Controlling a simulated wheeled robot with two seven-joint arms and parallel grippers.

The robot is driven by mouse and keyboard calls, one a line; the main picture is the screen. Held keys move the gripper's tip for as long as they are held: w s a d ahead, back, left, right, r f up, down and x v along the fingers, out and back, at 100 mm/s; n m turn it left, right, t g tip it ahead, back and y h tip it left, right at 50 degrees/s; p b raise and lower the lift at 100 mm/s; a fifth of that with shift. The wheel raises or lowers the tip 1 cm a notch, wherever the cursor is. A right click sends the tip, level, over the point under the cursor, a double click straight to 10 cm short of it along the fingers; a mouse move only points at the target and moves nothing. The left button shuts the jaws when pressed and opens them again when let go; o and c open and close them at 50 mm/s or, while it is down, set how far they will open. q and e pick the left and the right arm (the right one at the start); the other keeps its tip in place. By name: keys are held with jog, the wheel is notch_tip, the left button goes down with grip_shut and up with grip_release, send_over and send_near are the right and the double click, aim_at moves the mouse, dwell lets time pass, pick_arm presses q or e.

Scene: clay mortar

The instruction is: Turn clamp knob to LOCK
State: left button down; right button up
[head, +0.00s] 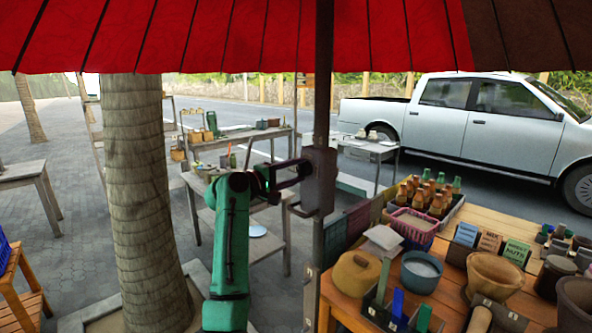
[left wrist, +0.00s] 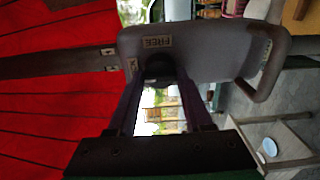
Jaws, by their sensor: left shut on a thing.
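A grey clamp housing (head: 319,180) is fixed to the dark umbrella pole. It also fills the upper middle of the left wrist view (left wrist: 212,50), with a looped handle (left wrist: 268,68) at its right. A small dark round knob (left wrist: 158,66) sits on the housing's face, beside small labels (left wrist: 157,41) too blurred to read surely. My left gripper (head: 294,177) reaches the housing from the left. In the left wrist view its two dark fingers (left wrist: 160,76) close in on the knob and are shut on it. The fingers partly cover the knob, so its pointing direction is unclear.
The red umbrella canopy (head: 240,35) hangs overhead. A palm trunk (head: 145,190) stands left of my left arm. At lower right a wooden stall table (head: 345,300) carries mortars, bowls, bottles and a pink basket (head: 413,226). A white pickup (head: 480,125) is behind.

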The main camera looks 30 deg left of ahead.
dwell(0.3)
pick_arm(q)
jog(key=shift+c, duration=1.6)
grip_release()
jog(key=shift+a+f, duration=0.1)
jog(key=shift+s, duration=0.3)
jog(key=b+v, duration=0.6)
jog(key=v, duration=0.8)
jog(key=shift+a, duration=0.1)
